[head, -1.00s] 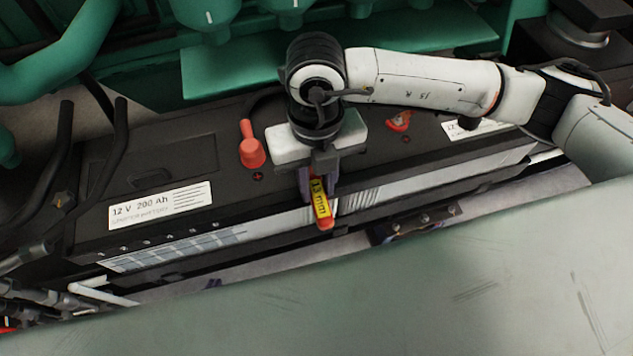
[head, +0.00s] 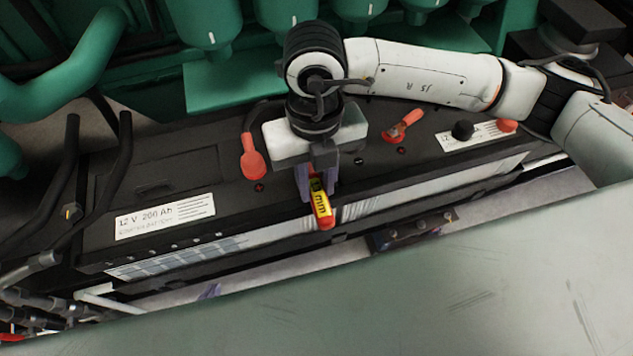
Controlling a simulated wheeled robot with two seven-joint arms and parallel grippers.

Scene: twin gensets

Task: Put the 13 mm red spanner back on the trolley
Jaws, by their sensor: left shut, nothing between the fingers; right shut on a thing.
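The red spanner (head: 325,222) has a yellow label ending in "mm" and hangs at the front edge of the battery in the head view. My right gripper (head: 317,190) points down and is shut on it. The spanner's upper part is hidden between the fingers. I cannot tell whether its lower end touches the battery. Of my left gripper (head: 210,291), only a small purple fingertip shows below the battery's front; the rest is hidden by the grey-green surface. It is shut and empty. I cannot make out the trolley for certain.
The black battery (head: 150,190) carries a red terminal boot (head: 252,160) left of my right gripper and another (head: 405,125) to its right. Green engine parts (head: 240,80) stand behind. Black hoses (head: 70,160) rise at left. A scratched grey-green surface (head: 470,290) fills the lower right.

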